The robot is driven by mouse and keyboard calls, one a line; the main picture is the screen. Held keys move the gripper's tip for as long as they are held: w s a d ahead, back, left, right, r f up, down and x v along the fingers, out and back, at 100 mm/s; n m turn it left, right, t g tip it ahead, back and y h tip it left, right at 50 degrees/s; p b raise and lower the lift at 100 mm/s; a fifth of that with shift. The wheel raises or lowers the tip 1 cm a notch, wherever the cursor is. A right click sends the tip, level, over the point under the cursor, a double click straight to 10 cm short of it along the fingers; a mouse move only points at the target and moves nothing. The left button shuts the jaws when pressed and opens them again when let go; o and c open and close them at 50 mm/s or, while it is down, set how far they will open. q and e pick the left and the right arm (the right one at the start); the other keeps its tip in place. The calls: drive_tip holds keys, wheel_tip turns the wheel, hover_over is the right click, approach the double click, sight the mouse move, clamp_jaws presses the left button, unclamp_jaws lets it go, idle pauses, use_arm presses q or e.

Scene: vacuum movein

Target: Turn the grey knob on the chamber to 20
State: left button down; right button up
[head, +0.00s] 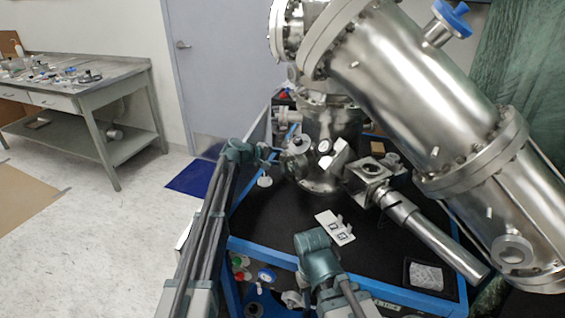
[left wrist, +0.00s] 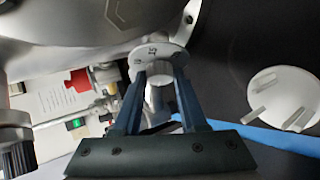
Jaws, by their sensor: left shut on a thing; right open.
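In the left wrist view, the grey knob (left wrist: 158,92) is a short cylinder in front of a pale round dial (left wrist: 160,58) with dark markings, one of which looks like 15. My left gripper (left wrist: 159,82) has its two dark fingers closed around the knob, one on each side. The knob's exact setting is hard to read. In the head view, my left gripper (head: 276,152) reaches the front of the steel chamber (head: 332,122), its fingertips small there. My right gripper (head: 316,241) is open and apart from the chamber, low over the table's front; its fingers are mostly hidden.
A white disc (left wrist: 284,98) with raised tabs is right of the knob. A white card with black square marks (head: 334,228) lies on the black table (head: 275,222). A long steel tube (head: 440,240) and a large slanted cylinder (head: 410,90) fill the right side.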

use_arm(q)
drive_tip(key=shift+c, duration=2.2)
unclamp_jaws()
drive_tip(key=shift+r+p, duration=0.15)
drive_tip(key=shift+p, duration=0.25)
drive_tip(key=n+g+y+p, duration=0.1)
drive_tip(key=p, duration=0.1)
drive_tip(key=n+p, duration=0.1)
drive_tip(key=p, duration=0.1)
drive_tip(key=shift+w+r+n+g+y, duration=0.2)
drive_tip(key=shift+r+n+g+y, duration=0.2)
drive_tip(key=p+v, duration=1)
drive_tip(key=v, duration=0.4)
drive_tip(key=s+f+m+g+y, duration=0.1)
drive_tip(key=s+f+m+y, duration=0.1)
drive_tip(key=s, duration=1)
drive_tip(key=s+f+m+g+y+b, duration=0.1)
drive_tip(key=s+f+m, duration=0.4)
drive_tip(key=s, duration=0.6)
drive_tip(key=shift+s+d+g+y, duration=0.2)
drive_tip(key=shift+s+g+y, duration=0.2)
drive_tip(key=shift+g+y, duration=0.45)
